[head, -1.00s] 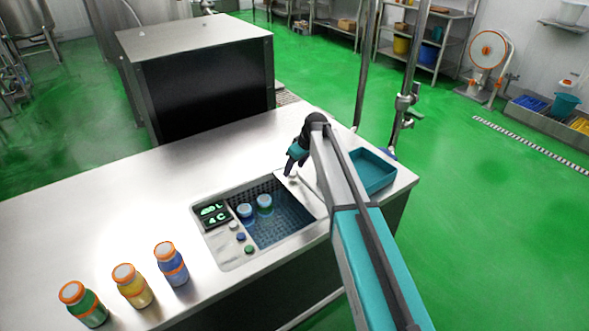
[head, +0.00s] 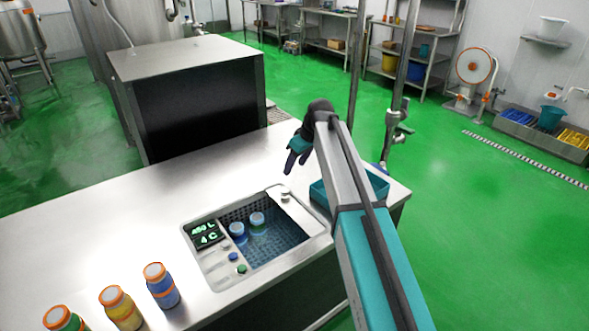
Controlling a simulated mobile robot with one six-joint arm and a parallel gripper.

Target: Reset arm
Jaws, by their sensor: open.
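My gripper (head: 294,162) is at the end of my arm, raised above the steel counter behind the sunken basin. Its jaws are open, pointing down, and nothing shows between them. My arm reaches in from the lower right and partly covers the teal tray (head: 375,186) at the counter's right end. The basin (head: 215,274) holds two bottles, a left one (head: 238,233) and a right one (head: 257,223), both upright in blue liquid. A small lit display (head: 206,235) reads 4 C on its lower line.
A green bottle (head: 62,319), a yellow bottle (head: 121,309) and a blue bottle (head: 161,286), all orange-capped, stand at the counter's front left. A large steel box (head: 190,95) stands behind the counter. The counter's left part (head: 90,220) is clear.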

